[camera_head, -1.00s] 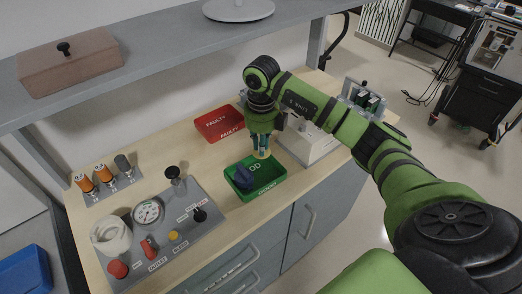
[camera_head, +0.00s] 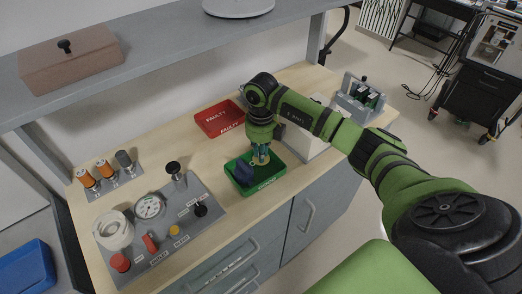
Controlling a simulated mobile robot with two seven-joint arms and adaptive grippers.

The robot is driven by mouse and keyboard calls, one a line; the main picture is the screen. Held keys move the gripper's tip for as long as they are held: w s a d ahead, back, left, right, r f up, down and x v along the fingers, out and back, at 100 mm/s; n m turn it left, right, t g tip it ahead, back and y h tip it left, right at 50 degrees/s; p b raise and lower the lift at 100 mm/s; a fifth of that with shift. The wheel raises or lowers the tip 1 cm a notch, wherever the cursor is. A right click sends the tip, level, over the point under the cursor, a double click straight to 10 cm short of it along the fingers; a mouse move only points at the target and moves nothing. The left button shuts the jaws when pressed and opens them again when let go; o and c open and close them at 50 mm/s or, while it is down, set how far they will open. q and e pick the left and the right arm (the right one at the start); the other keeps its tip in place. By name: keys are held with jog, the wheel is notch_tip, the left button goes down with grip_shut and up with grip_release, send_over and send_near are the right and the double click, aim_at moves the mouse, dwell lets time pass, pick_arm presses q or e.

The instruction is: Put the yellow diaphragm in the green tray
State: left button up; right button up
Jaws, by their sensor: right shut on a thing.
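The green tray (camera_head: 262,186) stands on the wooden bench, with a dark blue piece (camera_head: 244,174) lying in its left part. My right gripper (camera_head: 260,157) points down at the tray, its fingertips over the tray's back part. It is shut on a small yellowish thing, which I take to be the yellow diaphragm (camera_head: 260,160); the fingers hide most of it. I cannot tell whether it touches the tray floor. My left gripper is not in view.
A red tray (camera_head: 220,119) marked faulty stands behind and left of the green tray. A grey panel (camera_head: 185,225) with a gauge and knobs lies at left. A white box (camera_head: 305,145) and a grey rack (camera_head: 360,99) stand at right. A shelf (camera_head: 180,45) hangs above.

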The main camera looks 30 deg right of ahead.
jog(key=o, duration=0.8)
jog(key=shift+r+p, duration=0.5)
jog(key=shift+p, duration=0.05)
notch_tip(320, 180, up, 12)
jog(key=b, duration=0.3)
jog(key=shift+b, duration=0.3)
